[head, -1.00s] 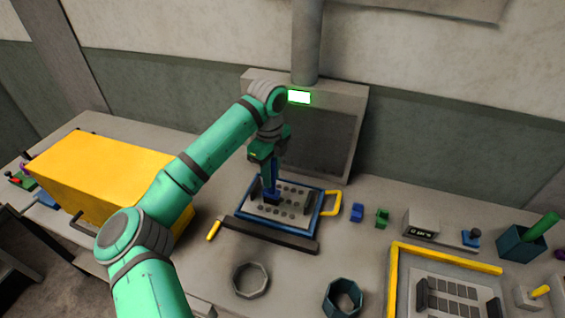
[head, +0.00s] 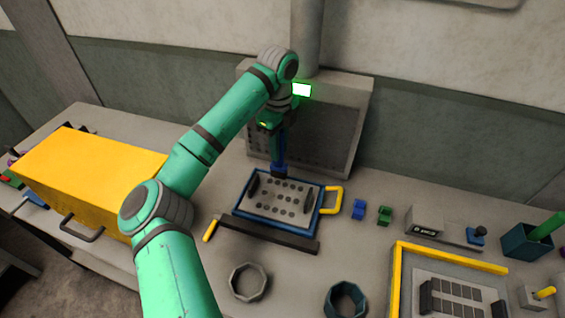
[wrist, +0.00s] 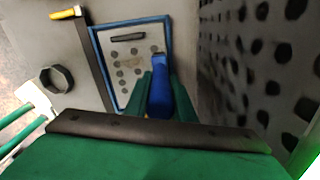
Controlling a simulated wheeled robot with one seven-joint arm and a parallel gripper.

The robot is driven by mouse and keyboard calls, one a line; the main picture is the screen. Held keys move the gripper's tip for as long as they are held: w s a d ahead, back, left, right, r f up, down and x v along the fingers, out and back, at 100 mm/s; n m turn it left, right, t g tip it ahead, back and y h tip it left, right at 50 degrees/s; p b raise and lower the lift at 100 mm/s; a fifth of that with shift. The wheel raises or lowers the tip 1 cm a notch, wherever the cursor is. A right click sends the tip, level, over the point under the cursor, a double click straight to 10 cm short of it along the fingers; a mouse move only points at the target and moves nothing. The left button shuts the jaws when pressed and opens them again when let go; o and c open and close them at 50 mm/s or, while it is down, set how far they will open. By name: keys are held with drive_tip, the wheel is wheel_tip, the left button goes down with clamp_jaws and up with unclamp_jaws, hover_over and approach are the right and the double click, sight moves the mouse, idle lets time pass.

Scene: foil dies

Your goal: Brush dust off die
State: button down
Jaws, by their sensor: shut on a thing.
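The die is a light grey plate with dark holes (head: 274,207); it lies in a blue-edged frame (head: 238,212) with a yellow handle (head: 338,201). The brush hangs upright with dark bristles down, over or just behind the die's back edge. It looks raised, though the exact gap is unclear.
A perforated grey hood (head: 335,135) with a lit green screen stands close behind. A dark bar (head: 270,236) and a yellow-handled tool (head: 210,228) lie in front. Blue (head: 358,209) and green (head: 384,215) blocks sit right. A yellow box (head: 90,175) stands left.

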drive_tip(key=shift+s+a+r, duration=0.1)
drive_tip(key=shift+s+r, duration=0.1)
drive_tip(key=shift+r, duration=2.65)
